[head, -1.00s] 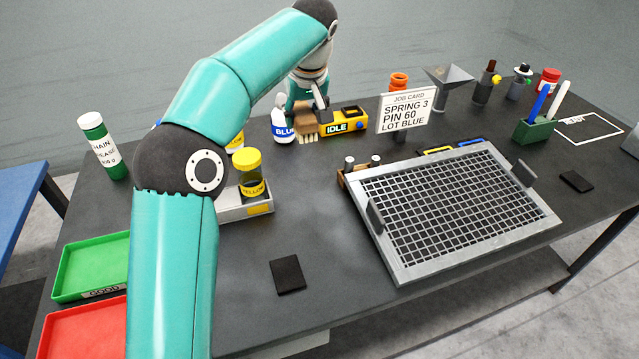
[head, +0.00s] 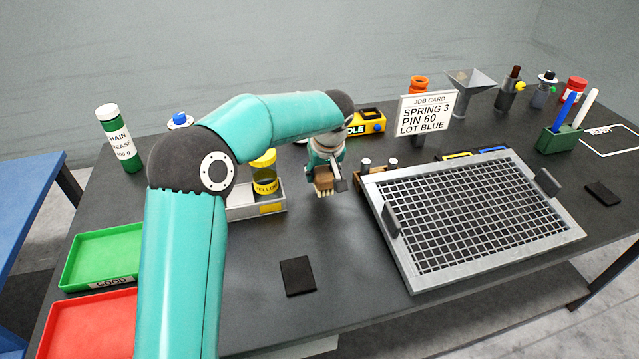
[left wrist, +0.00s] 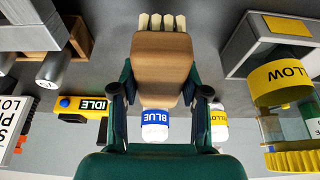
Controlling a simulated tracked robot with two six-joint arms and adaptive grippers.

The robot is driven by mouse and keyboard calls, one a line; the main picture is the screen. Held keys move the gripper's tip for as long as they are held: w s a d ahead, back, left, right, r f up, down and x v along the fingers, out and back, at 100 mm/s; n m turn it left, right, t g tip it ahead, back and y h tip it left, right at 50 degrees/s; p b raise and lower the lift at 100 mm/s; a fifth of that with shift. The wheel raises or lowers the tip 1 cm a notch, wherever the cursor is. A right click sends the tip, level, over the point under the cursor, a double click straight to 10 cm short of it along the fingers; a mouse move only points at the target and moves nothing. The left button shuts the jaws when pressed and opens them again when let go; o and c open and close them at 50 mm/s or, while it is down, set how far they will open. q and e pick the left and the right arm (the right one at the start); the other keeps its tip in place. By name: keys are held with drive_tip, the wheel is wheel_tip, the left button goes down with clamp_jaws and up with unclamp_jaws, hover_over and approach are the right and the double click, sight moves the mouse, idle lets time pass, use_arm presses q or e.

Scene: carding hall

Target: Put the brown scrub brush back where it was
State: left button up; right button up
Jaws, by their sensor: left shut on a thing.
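The brown scrub brush (head: 323,181) has a tan-brown block and pale bristles. My left gripper (head: 326,172) is shut on it and holds it over the table, between the grey tray with the yellow-lidded jar and the wire grid. In the left wrist view the brush (left wrist: 161,70) sits between the two dark green fingers of my left gripper (left wrist: 160,95), bristles toward the top of the picture. My right gripper is not in view.
The yellow-lidded jar (head: 265,172) stands in a grey tray (head: 243,212) just left of the brush. The framed wire grid (head: 480,215) and a wooden block with pegs (head: 366,174) are to the right. A black pad (head: 297,276) lies in front, with bare table around it.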

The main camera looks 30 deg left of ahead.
use_arm(q)
drive_tip(key=shift+f, duration=1.9)
drive_tip(key=o, duration=1.1)
drive_tip(key=shift+r, duration=0.1)
drive_tip(key=v, duration=1.1)
drive_tip(key=shift+s, duration=0.1)
drive_tip(key=shift+s+d+r, duration=0.15)
drive_tip(key=shift+r, duration=0.25)
